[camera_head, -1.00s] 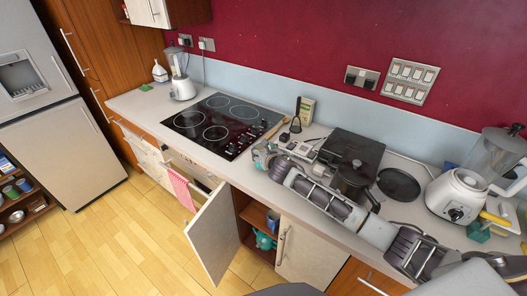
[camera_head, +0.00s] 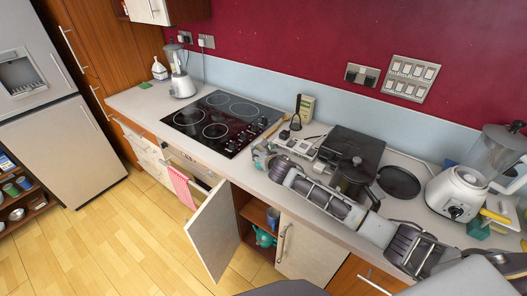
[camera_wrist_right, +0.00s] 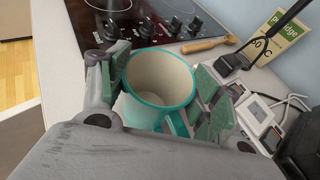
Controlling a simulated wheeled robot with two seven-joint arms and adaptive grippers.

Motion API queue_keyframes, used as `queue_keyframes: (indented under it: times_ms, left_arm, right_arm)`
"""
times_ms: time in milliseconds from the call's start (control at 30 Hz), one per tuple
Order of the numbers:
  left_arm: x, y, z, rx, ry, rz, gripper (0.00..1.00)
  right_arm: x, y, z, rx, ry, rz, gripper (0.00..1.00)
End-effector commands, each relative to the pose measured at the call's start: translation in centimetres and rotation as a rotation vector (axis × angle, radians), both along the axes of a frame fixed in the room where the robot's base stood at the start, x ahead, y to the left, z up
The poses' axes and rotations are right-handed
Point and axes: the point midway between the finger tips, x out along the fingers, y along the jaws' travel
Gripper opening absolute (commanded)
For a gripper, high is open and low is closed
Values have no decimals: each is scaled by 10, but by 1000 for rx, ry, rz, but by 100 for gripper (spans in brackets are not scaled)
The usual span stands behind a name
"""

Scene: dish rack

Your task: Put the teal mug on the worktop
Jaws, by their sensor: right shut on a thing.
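The teal mug (camera_wrist_right: 158,82) shows in the right wrist view with a teal rim and a cream inside, mouth towards the camera. My right gripper (camera_wrist_right: 160,92) has its fingers on both sides of the mug and is shut on it. In the head view my right gripper (camera_head: 262,156) is over the front part of the worktop (camera_head: 228,165), to the right of the hob. The mug is mostly hidden there, and I cannot tell whether its base touches the worktop. My left gripper is not in view.
The black hob (camera_head: 224,122) is left of the gripper. A wooden-handled utensil (camera_wrist_right: 205,46), a grey device (camera_wrist_right: 258,115) and a green-and-cream box (camera_head: 306,108) are near. A black pot (camera_head: 352,178) stands by my right arm. The cupboard door (camera_head: 213,232) below hangs open.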

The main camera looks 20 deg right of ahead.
Motion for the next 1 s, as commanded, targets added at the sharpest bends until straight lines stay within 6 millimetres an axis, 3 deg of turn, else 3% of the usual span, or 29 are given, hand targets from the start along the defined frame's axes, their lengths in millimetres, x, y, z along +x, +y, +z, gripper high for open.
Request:
queue_keyframes:
  times_ms: [600,633,800,1000]
  left_arm:
    - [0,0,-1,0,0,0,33]
    - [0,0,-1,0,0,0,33]
    - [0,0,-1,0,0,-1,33]
    - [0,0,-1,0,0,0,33]
  right_arm:
    - [0,0,-4,-1,-2,0,14]
    - [0,0,-4,-1,-2,0,66]
    - [0,0,-4,0,-1,0,88]
    - [0,0,-4,0,-1,0,89]
